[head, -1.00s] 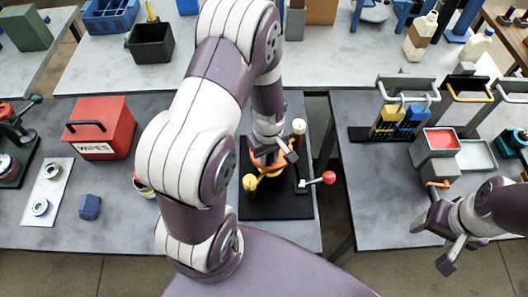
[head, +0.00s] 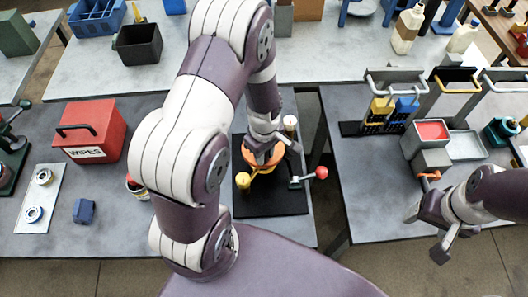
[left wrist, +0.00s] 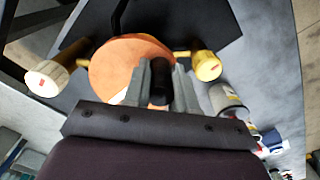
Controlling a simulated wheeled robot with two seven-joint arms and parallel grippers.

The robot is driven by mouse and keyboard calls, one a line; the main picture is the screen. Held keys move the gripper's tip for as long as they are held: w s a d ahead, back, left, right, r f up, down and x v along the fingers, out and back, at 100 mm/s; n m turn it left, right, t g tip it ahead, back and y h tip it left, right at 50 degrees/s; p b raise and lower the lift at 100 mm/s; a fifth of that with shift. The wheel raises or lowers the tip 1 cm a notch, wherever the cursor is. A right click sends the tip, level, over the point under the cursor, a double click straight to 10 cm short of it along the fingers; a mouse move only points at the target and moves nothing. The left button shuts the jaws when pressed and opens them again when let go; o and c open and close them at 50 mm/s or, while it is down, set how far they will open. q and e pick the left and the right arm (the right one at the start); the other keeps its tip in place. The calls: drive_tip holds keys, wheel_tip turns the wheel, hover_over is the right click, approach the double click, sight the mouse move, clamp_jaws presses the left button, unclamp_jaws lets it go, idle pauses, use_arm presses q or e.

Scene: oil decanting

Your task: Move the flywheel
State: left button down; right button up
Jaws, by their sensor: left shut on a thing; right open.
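The flywheel, an orange disc (head: 250,157), stands on a black base plate (head: 270,203) on the near bench, partly hidden by my left gripper (head: 280,146). In the left wrist view the orange disc (left wrist: 112,66) lies just beyond the fingers (left wrist: 160,88), which are shut on a short black upright handle (left wrist: 160,80). Whether the handle is fixed to the disc is hidden. A yellow knob (head: 243,180) and a cream knob (head: 290,122) stand on opposite sides of the disc. My right gripper (head: 427,236) is open and empty at the right bench's front edge.
A red-ball lever (head: 321,172) sticks out to the right of the disc. A red wipes box (head: 92,132) and a blue block (head: 84,211) stand left. The right bench holds a red-filled tray (head: 432,131) and a rack (head: 385,122). A gap separates the benches.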

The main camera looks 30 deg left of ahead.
use_arm(q)
drive_tip(key=c, duration=0.9)
unclamp_jaws()
wheel_tip(320, 180, up, 13)
drive_tip(key=shift+f+b, duration=0.15)
drive_tip(key=shift+b, duration=0.8)
drive_tip(key=s+d+f+m+b, duration=0.1)
drive_tip(key=s+m, duration=0.1)
drive_tip(key=m, duration=0.2)
drive_tip(key=s+d+f+m+t+b, duration=0.1)
drive_tip(key=s+m, duration=0.1)
drive_tip(key=m, duration=0.3)
drive_tip(key=s+d+f+m+b, duration=0.1)
drive_tip(key=s+m, duration=0.1)
drive_tip(key=m, duration=0.3)
drive_tip(key=shift+d+f, duration=0.3)
drive_tip(key=shift+f, duration=0.1)
